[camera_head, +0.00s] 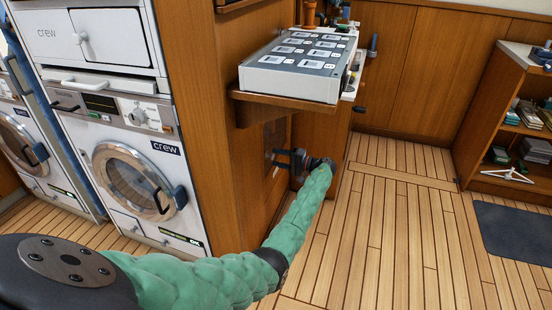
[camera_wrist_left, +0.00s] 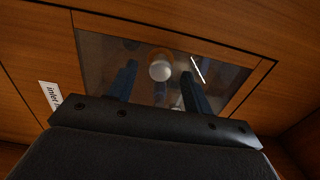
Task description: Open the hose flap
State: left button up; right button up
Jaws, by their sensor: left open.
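What looks like the hose flap is a dark, glossy rectangular pane (camera_head: 273,134) set in the side of the wooden cabinet, below a shelf. In the left wrist view the pane (camera_wrist_left: 98,52) fills the middle, in a wooden frame. A pale round thing (camera_wrist_left: 160,70) shows in it between my fingers; I cannot tell whether it is a knob, a reflection or something behind. My left gripper (camera_head: 284,159) is open and points at the pane; its two dark fingers (camera_wrist_left: 158,90) are spread and hold nothing. I cannot tell whether they touch it. My right gripper is not in view.
A small white label (camera_wrist_left: 50,97) reading "inlet" sits left of the pane. A grey panel box (camera_head: 300,65) rests on the wooden shelf (camera_head: 262,106) above my left gripper. Washing machines (camera_head: 135,165) stand at left. Open plank floor (camera_head: 400,230) lies at right.

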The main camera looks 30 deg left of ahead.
pick_arm(q)
jog(key=shift+s+a, duration=0.2)
jog(key=shift+a, duration=0.5)
jog(key=shift+c, duration=0.2)
grip_shut()
